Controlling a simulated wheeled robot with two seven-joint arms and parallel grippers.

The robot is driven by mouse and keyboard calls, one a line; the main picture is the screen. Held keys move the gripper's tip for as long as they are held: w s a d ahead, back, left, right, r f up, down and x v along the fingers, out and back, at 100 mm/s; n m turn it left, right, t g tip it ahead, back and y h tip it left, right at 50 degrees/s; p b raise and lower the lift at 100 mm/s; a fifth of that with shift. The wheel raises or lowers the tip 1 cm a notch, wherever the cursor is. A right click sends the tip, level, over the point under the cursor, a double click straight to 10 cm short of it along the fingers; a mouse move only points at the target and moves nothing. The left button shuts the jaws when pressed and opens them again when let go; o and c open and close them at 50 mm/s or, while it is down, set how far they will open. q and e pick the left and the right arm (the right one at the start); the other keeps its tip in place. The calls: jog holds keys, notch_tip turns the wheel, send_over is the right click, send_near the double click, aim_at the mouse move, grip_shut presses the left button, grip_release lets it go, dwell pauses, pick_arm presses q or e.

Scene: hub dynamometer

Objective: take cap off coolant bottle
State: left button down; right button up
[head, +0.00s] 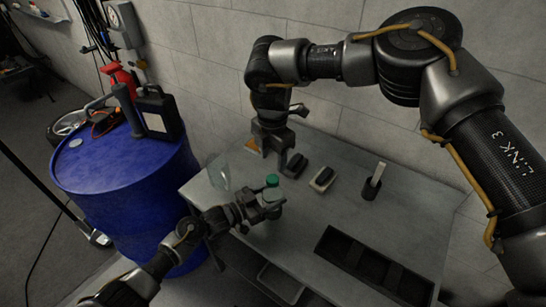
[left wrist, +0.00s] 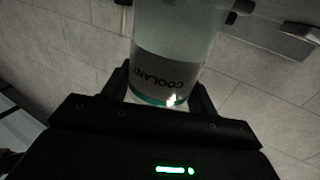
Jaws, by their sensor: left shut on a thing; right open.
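The coolant bottle (head: 272,194) is a small clear bottle with a green cap (head: 272,180) on top, near the table's front left. My left gripper (head: 272,208) is shut on the bottle's body. In the left wrist view the bottle (left wrist: 178,35) sits between the fingers (left wrist: 163,88), and its label reads COOLANT. The cap is out of that view. My right gripper (head: 282,160) is open and empty, pointing down behind and above the cap, apart from it.
A clear container (head: 218,172) stands left of the bottle on the grey table (head: 330,212). Dark blocks (head: 322,178) and a cup holding a pale stick (head: 372,187) are to the right. A black tray (head: 372,265) lies at the front right. A blue drum (head: 125,190) stands left.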

aim_at(273, 180)
jog(key=m, duration=0.7)
jog(key=shift+s+r+m, duration=0.1)
jog(key=shift+m, duration=0.2)
jog(key=m, duration=0.3)
jog(key=shift+m, duration=0.4)
jog(key=m, duration=0.4)
jog(key=shift+d, duration=0.1)
jog(key=shift+f, duration=4)
